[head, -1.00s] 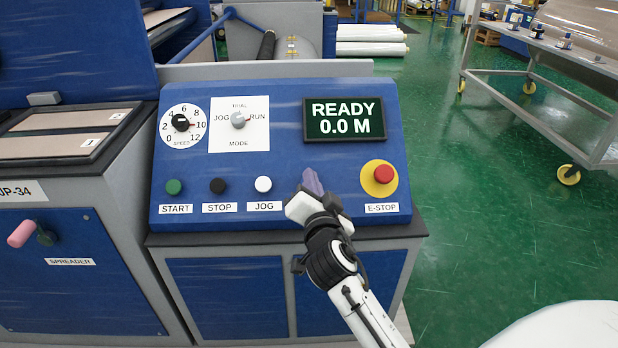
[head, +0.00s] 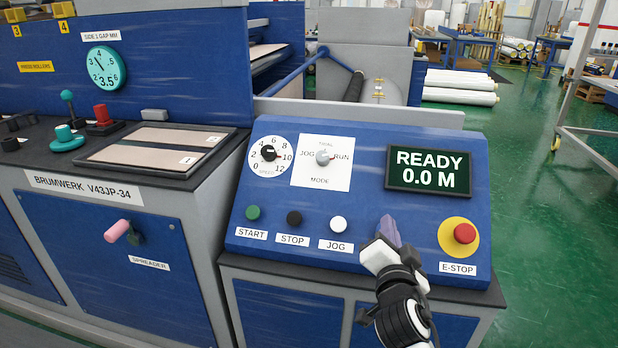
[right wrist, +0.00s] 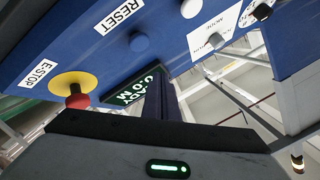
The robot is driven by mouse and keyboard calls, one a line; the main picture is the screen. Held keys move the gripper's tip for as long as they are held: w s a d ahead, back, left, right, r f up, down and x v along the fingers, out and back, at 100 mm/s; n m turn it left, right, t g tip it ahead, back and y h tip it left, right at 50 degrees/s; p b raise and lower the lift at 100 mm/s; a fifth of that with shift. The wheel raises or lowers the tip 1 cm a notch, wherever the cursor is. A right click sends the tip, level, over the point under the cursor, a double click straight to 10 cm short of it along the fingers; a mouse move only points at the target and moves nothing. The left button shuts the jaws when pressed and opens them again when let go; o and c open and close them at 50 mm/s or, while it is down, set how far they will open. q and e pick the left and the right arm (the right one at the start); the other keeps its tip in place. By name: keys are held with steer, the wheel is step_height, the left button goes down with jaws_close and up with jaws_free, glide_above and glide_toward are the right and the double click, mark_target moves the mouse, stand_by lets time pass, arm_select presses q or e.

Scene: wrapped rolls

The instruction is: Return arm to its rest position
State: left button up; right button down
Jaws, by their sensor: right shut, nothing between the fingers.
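My right gripper (head: 389,231) is shut and empty. It is in front of the blue control panel (head: 370,146), between the white JOG button (head: 338,224) and the red E-STOP button (head: 465,233). In the right wrist view its purple-grey fingers (right wrist: 155,100) are together and point toward the panel, with the READY display (right wrist: 135,88) behind them. That view also shows a blue button (right wrist: 138,42) by the RESET label (right wrist: 120,15), which the gripper hides in the head view. I cannot tell the gap to the panel. My left gripper is not in view.
The display (head: 428,170) reads READY 0.0 M. The speed dial (head: 269,154) and mode switch (head: 323,159) are on the panel's upper left. A pink-handled spreader lever (head: 118,231) sticks out at left. Open green floor (head: 550,230) lies to the right.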

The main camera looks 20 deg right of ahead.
steer(key=s+a+f+n+g+y+p, duration=0.1)
steer(key=s+a+f+n+g+y, duration=0.1)
steer(key=s+a+f+n+y, duration=0.5)
steer(key=s+a+f+n+g+p, duration=0.1)
steer(key=s+a+f+n+p, duration=0.2)
steer(key=f, duration=0.7)
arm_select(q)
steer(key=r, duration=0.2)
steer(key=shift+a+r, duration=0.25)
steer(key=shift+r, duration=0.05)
arm_select(e)
steer(key=s+a+f+n+g+y, duration=0.1)
steer(key=s+a+f+n, duration=0.2)
steer(key=s, duration=0.4)
steer(key=s+a+f+n+g+y, duration=0.2)
steer(key=s+a+f, duration=0.3)
steer(key=s, duration=0.3)
steer(key=shift+s+a+n+g+y, duration=0.25)
steer(key=shift+a+n+g+y, duration=0.05)
steer(key=shift+n, duration=0.2)
